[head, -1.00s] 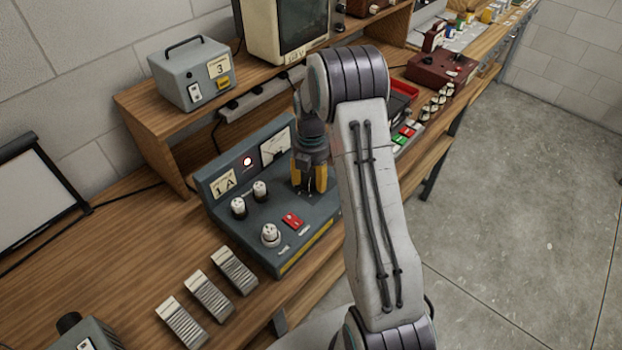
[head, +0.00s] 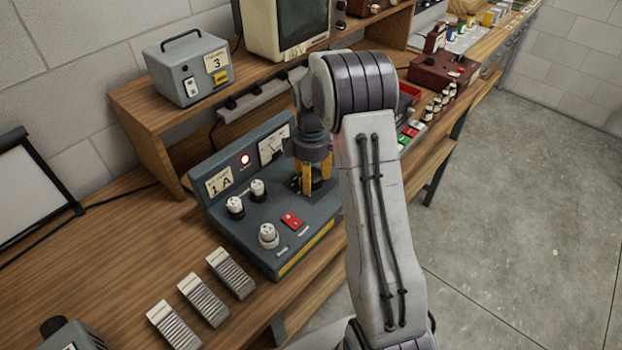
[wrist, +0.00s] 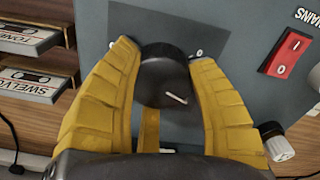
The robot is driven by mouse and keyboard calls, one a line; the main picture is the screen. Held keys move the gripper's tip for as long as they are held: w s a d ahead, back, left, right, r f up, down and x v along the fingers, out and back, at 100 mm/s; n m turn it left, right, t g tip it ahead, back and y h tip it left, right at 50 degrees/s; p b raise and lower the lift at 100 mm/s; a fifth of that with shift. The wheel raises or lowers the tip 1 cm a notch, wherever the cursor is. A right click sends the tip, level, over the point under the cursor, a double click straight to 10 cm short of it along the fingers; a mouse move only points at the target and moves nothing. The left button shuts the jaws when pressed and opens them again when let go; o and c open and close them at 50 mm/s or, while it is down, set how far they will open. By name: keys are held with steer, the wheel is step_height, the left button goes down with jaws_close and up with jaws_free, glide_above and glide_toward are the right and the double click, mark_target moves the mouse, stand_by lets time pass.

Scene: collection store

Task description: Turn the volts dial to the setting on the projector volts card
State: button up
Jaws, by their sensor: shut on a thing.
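The volts dial is a black round knob (wrist: 162,75) with a white pointer line, on a dark plate of the grey-blue panel. In the wrist view the line points to the lower right. My gripper (wrist: 166,62) has its two yellow fingers closed on either side of the dial. In the head view my gripper (head: 316,188) points down at the right part of the panel (head: 275,222) and hides the dial.
White knobs (head: 268,234) and a red switch (head: 292,220) sit left of my gripper on the panel. A red lamp (head: 245,159) is lit beside a meter (head: 272,145). A wooden shelf (head: 150,105) stands behind.

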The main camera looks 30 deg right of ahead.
steer(key=m+b, duration=0.1)
steer(key=m, duration=0.3)
steer(key=shift+f+m, duration=0.15)
steer(key=shift+m, duration=0.25)
steer(key=m, duration=0.4)
steer(key=shift+m+b, duration=0.3)
steer(key=shift+b, duration=0.1)
steer(key=m, duration=0.4)
steer(key=m+b, duration=0.1)
steer(key=m, duration=0.8)
steer(key=shift+s+m, duration=0.1)
steer(key=shift+m, duration=0.2)
steer(key=m, duration=0.8)
steer(key=shift+m, duration=0.4)
steer(key=shift+m+b, duration=0.3)
steer(key=shift+m, duration=1.5)
